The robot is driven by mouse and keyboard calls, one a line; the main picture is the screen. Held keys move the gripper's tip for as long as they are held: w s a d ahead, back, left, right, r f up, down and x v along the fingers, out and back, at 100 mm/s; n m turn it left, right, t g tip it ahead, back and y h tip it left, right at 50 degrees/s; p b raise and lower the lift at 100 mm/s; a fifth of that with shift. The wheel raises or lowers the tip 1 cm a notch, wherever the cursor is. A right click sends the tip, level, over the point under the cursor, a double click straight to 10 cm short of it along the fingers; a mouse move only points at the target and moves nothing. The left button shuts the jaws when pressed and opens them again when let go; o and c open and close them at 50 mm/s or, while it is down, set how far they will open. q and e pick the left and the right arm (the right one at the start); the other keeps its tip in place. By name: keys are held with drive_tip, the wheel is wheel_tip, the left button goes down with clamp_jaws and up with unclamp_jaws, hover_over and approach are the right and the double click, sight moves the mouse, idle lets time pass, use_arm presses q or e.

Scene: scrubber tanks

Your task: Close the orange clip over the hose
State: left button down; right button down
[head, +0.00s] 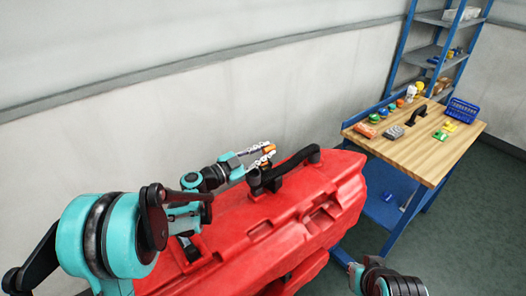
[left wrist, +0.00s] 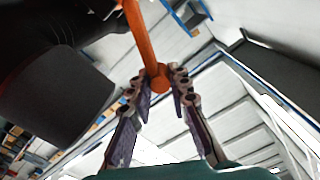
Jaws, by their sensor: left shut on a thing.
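The orange clip (head: 269,148) stands at the near end of the black hose (head: 292,166) on top of the red tank (head: 225,228). In the left wrist view the clip (left wrist: 142,38) is a raised orange bar with a rounded end, tilted away from the dark hose part (left wrist: 60,95) at the left. My left gripper (head: 266,155) comes in from the left and is shut on the rounded end of the clip, which sits between its fingertips (left wrist: 164,86). The clip's base is hidden. My right gripper is out of view; only part of my right arm shows at the bottom right.
A wooden workbench (head: 405,155) at the right holds small coloured parts, a black handle (head: 417,115) and a blue basket (head: 460,110). A blue shelf rack (head: 440,50) stands behind it. A pale wall (head: 130,140) runs close behind the tank.

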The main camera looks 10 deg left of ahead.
use_arm(q)
drive_tip(key=c, duration=1.4)
unclamp_jaws()
drive_tip(key=v, duration=1.2)
